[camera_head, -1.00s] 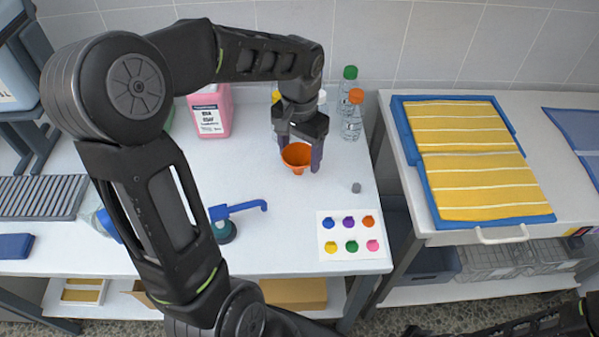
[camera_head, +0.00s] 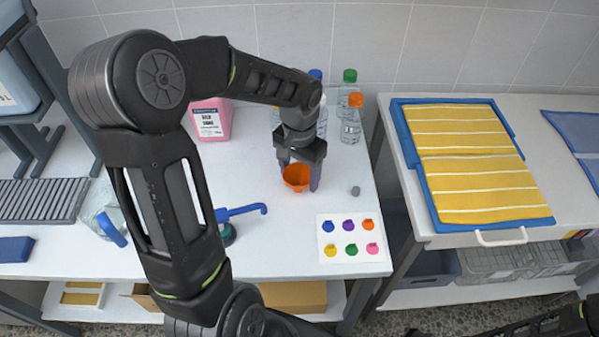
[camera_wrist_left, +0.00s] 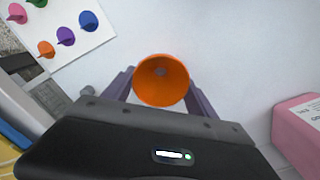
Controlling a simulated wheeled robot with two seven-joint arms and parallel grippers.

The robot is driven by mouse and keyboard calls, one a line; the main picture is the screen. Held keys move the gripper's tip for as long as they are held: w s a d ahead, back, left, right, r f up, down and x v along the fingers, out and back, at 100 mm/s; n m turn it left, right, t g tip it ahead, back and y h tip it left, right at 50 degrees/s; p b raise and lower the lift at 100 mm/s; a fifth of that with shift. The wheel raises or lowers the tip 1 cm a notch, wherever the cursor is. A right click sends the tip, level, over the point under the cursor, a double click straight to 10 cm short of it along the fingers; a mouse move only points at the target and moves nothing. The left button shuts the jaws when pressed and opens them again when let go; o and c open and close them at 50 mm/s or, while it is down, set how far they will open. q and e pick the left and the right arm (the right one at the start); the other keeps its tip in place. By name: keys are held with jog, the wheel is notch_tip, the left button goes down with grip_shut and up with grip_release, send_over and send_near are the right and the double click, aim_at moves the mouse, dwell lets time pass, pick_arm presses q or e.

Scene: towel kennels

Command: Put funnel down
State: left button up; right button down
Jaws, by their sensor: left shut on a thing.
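An orange funnel (camera_head: 296,178) is between the fingers of my left gripper (camera_head: 299,174), over the white bench (camera_head: 270,245). In the left wrist view the funnel (camera_wrist_left: 162,80) shows its wide round mouth facing the camera, with a finger on each side. The left gripper (camera_wrist_left: 160,92) is shut on it. The funnel looks upright and low over the bench top; I cannot tell whether its spout touches the surface. The right gripper does not show.
A card with coloured funnel pictures (camera_head: 350,238) lies to the right on the bench. A small grey piece (camera_head: 355,190) lies nearby. Clear bottles (camera_head: 351,120) and a pink jug (camera_head: 211,118) stand behind. A blue-handled tool (camera_head: 240,210) lies left. The bench around the funnel is clear.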

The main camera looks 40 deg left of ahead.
aim_at(300, 183)
pick_arm(q)
jog(key=shift+f, duration=0.2)
jog(key=o, duration=1.3)
jog(key=shift+r, duration=0.15)
notch_tip(300, 183, up, 12)
jog(key=shift+r, duration=0.1)
